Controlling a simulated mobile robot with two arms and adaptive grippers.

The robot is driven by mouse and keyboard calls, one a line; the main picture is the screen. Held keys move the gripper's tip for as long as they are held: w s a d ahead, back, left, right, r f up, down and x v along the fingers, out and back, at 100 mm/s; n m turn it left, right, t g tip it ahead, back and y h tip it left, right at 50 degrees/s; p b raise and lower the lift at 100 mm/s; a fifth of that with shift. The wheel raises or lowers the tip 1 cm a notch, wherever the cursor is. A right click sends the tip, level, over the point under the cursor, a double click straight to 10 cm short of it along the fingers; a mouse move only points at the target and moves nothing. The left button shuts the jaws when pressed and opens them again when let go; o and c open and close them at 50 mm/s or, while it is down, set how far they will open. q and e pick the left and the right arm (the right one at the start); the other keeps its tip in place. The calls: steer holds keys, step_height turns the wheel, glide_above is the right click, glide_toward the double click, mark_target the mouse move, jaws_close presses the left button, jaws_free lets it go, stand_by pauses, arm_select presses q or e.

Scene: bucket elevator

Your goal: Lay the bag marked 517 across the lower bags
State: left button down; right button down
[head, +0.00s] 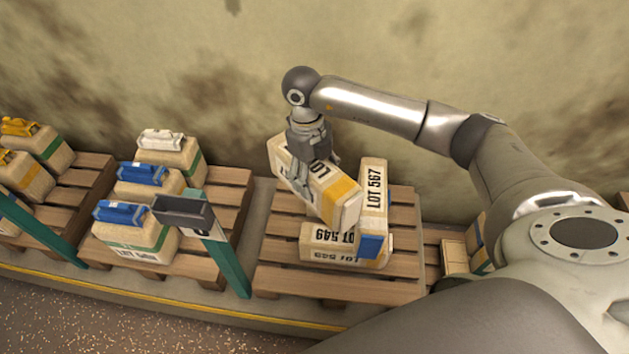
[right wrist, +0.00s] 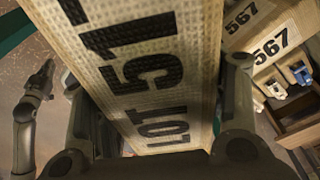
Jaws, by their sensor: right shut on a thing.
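My right gripper (head: 312,160) is shut on the bag marked 517 (head: 340,199), a tan block-like bag with a yellow band. Only part of its LOT mark shows in the head view; in the right wrist view the bag (right wrist: 150,75) reads LOT 517 between the fingers. It is held slantwise over the lower bags on the middle pallet (head: 285,277). The lower bags are LOT 567 (head: 374,190), standing out to the right, and LOT 549 (head: 320,249) at the front. Whether the held bag touches them is unclear.
A pallet on the left holds bags with blue clips (head: 122,213) and a white clip (head: 161,140); bags with yellow clips (head: 20,127) stand further left. A dark box (head: 183,212) and green posts (head: 228,259) stand in front. A stained wall (head: 230,60) closes the back.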

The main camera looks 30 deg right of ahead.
steer(key=m, duration=0.2)
steer(key=d+f+m, duration=0.1)
steer(key=m, duration=0.1)
steer(key=w+d+f+m+y, duration=0.1)
steer(key=m, duration=0.1)
steer(key=shift+f+b, duration=0.2)
steer(key=shift+b, duration=0.15)
steer(key=m, duration=0.1)
steer(key=f+m, duration=0.1)
steer(key=m, duration=0.1)
steer(key=shift+w+d+f+m+y, duration=0.2)
steer(key=shift+w+d+m+y, duration=0.1)
steer(key=shift+d, duration=0.1)
arm_select(q)
steer(key=shift+w+d, duration=0.1)
steer(key=shift+w, duration=0.5)
arm_select(e)
steer(key=shift+f, duration=0.1)
